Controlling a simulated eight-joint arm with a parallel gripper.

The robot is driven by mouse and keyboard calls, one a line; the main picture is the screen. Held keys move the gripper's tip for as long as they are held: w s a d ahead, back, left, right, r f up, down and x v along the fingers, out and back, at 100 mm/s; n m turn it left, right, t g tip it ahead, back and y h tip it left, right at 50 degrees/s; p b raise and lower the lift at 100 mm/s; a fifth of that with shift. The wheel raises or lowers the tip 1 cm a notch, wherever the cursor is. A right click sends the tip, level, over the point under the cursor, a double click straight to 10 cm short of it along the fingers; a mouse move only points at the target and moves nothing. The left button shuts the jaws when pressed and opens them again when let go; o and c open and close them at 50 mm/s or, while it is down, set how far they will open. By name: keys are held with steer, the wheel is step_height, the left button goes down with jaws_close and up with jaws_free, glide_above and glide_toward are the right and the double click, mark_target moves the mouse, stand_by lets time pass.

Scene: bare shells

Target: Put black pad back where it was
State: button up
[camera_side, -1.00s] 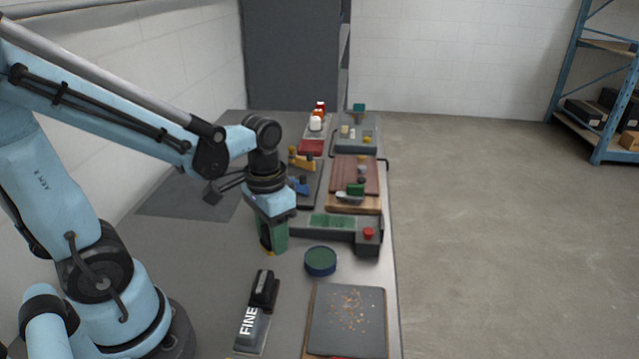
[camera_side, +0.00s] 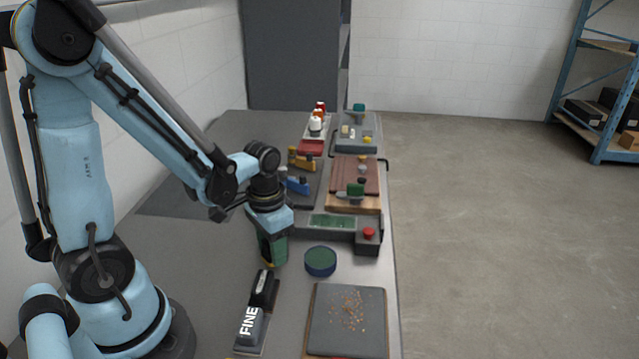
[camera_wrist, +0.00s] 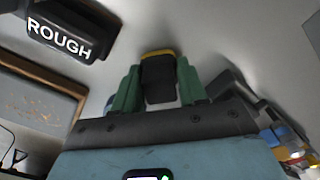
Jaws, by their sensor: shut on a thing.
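My gripper (camera_side: 272,256) points down above the bench in the side view, with its green fingers shut on a small black pad. The pad (camera_wrist: 159,78) shows between the fingers in the wrist view, with a yellow strip at its far edge. In the side view the fingers mostly hide it. A long grey and black block marked FINE (camera_side: 257,312) lies on the bench just in front of my gripper. In the wrist view a black block marked ROUGH (camera_wrist: 62,38) is at the upper left; I cannot tell whether it is the same block.
A blue round tin with a green top (camera_side: 320,262) stands right of my gripper. A dark slab with crumbs (camera_side: 375,310) is at the front right. Behind are a grey unit with a red button (camera_side: 368,233) and several boards with small items. The bench at left is clear.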

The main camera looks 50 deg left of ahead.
steer(key=shift+f, duration=0.1)
steer(key=o, duration=1)
step_height(320, 180, up, 12)
steer(key=shift+w+d+r+t, duration=0.2)
steer(key=shift+w+d+t, duration=0.15)
steer(key=shift+d+t, duration=0.7)
steer(key=shift+w+d+r+t, duration=0.2)
steer(key=shift+w+d+t, duration=0.3)
steer(key=shift+t, duration=0.85)
steer(key=shift+w+d+r+t, duration=0.2)
steer(key=shift+d+t, duration=0.75)
steer(key=shift+t, duration=0.25)
